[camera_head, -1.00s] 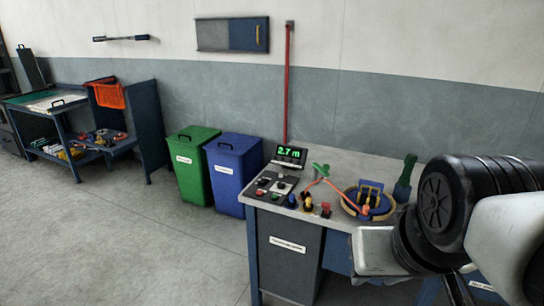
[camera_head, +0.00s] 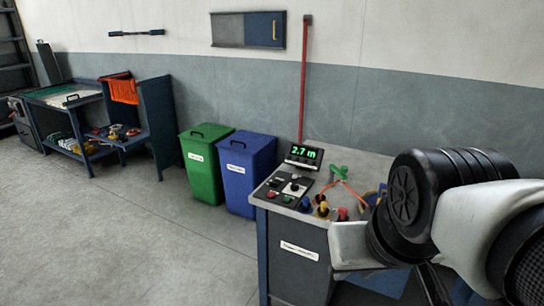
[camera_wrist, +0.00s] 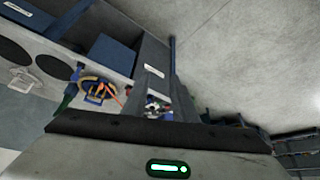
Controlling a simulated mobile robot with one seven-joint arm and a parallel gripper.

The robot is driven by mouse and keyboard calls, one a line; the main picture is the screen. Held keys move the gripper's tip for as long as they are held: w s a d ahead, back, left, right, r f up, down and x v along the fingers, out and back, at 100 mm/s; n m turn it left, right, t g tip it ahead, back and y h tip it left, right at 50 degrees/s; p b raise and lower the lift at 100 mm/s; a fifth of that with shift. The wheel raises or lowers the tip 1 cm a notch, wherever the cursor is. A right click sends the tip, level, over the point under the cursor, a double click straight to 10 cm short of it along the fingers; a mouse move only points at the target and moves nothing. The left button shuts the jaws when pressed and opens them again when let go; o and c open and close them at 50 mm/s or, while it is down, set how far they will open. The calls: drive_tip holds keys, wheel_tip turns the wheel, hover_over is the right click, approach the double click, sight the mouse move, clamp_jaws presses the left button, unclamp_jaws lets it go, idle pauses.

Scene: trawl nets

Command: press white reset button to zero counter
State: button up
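The counter display (camera_head: 304,153) stands at the back left of the workbench and reads 2.7 m in green digits. In front of it lies a dark control panel (camera_head: 274,195) with small coloured buttons and a pale plate. A small pale spot on it may be the white reset button, but it is too small to tell. My gripper's grey housing (camera_wrist: 165,155) fills the bottom of the wrist view, with a dark bar across its edge.
The bench top holds a green-handled tool (camera_head: 338,171), small coloured knobs (camera_head: 322,207) and a blue-and-yellow reel (camera_wrist: 97,90). My arm hides the bench's right part. Green (camera_head: 203,165) and blue (camera_head: 241,175) bins stand left of the bench. The floor at front left is clear.

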clamp_jaws()
drive_tip(key=shift+r, duration=0.1)
idle(1.4)
